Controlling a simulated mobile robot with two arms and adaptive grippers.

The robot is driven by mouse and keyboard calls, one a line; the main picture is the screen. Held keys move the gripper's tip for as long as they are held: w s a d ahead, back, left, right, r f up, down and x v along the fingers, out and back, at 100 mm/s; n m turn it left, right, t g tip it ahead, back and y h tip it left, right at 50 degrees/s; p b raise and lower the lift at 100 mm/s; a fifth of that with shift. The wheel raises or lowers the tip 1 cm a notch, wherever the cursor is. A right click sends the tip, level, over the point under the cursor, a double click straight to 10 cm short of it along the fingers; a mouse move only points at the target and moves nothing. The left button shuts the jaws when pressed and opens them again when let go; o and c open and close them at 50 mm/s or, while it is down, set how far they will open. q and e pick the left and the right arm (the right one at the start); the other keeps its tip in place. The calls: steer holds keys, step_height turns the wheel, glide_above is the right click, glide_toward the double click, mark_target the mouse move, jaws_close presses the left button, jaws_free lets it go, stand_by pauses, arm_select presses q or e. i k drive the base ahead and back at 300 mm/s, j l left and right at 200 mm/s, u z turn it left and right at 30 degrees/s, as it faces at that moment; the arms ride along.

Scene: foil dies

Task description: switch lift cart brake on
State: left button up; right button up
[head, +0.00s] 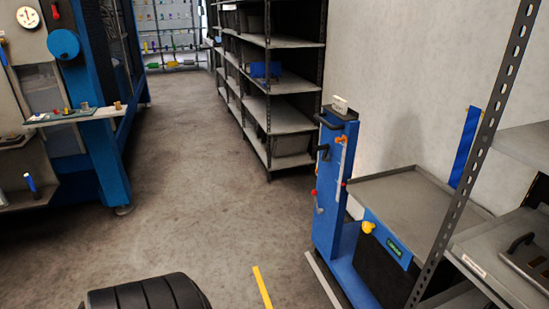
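The lift cart (337,229) stands at the right of the head view, with a blue upright column and a grey tray platform (410,197) beside it. Black handles (328,121) stick out near the column's top. An orange knob (341,140) and a red knob (314,192) sit on levers on the column. A yellow knob (368,227) sits at the platform's front corner, next to a green label. I cannot tell which of these is the brake, or its setting. Neither of my grippers is in view.
Shelving (285,85) stands behind the cart against the wall. A perforated post (475,150) and a rack (510,250) are at the near right. A blue machine (100,150) with a small ledge is at the left.

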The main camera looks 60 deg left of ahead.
mark_target(314, 192)
steer(key=u, duration=1.5)
steer(key=i+j, duration=0.35)
steer(key=i+j+z, duration=0.1)
steer(key=i+j, duration=0.25)
steer(key=j, duration=0.15)
steer(key=i+j, duration=0.35)
steer(key=i+j+z, duration=0.1)
steer(key=i+j, duration=0.25)
steer(key=j, duration=0.2)
steer(key=i+j, duration=0.35)
steer(key=i+j+z, duration=0.1)
steer(key=i+j, duration=0.2)
steer(key=j, duration=0.3)
steer(key=i+j, duration=0.35)
steer(key=j, duration=0.15)
